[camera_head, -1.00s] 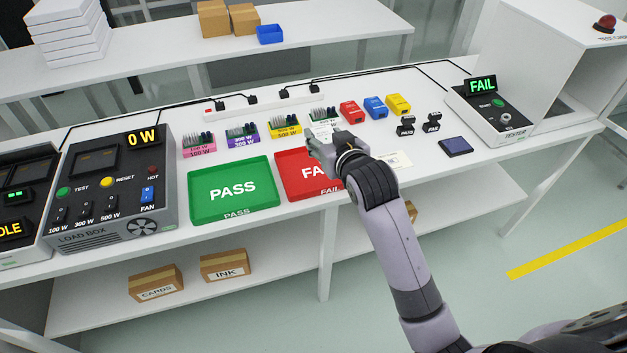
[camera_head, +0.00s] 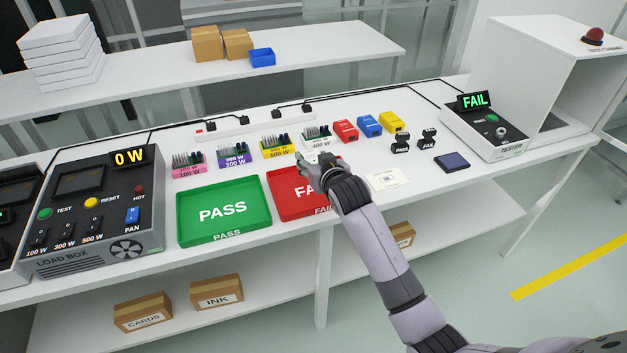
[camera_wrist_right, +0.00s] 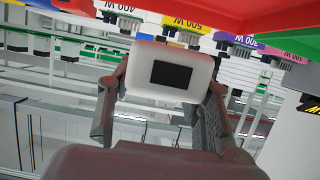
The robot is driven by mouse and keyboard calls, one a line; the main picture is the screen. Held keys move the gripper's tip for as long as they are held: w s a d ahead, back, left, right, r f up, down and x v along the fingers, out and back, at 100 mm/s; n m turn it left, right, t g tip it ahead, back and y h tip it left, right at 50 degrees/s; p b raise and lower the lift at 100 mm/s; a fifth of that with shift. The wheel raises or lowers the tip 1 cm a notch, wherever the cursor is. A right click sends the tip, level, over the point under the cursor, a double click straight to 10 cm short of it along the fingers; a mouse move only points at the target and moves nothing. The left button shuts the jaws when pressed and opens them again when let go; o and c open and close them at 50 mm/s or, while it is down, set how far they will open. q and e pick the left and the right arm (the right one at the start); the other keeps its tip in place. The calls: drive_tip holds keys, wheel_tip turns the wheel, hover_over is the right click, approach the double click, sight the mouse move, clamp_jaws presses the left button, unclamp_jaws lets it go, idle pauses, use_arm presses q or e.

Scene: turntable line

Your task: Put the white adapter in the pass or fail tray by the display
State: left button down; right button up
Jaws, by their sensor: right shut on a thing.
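The white adapter (camera_wrist_right: 170,75), a white block with a dark label, is held between the fingers of my right gripper (camera_wrist_right: 165,85) in the right wrist view. In the head view my right gripper (camera_head: 308,168) hangs over the back part of the red FAIL tray (camera_head: 284,208); the adapter is mostly hidden there. The green PASS tray (camera_head: 224,232) lies just left of the red tray. Both trays look empty where visible. The tester display (camera_head: 475,101) at the right reads FAIL in green. My left gripper is not in view.
The load box (camera_head: 90,215) stands at left.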

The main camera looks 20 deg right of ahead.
drive_tip(key=shift+f, duration=3.3)
drive_tip(key=shift+f, duration=0.15)
drive_tip(key=o, duration=1.3)
drive_tip(key=shift+o, duration=0.2)
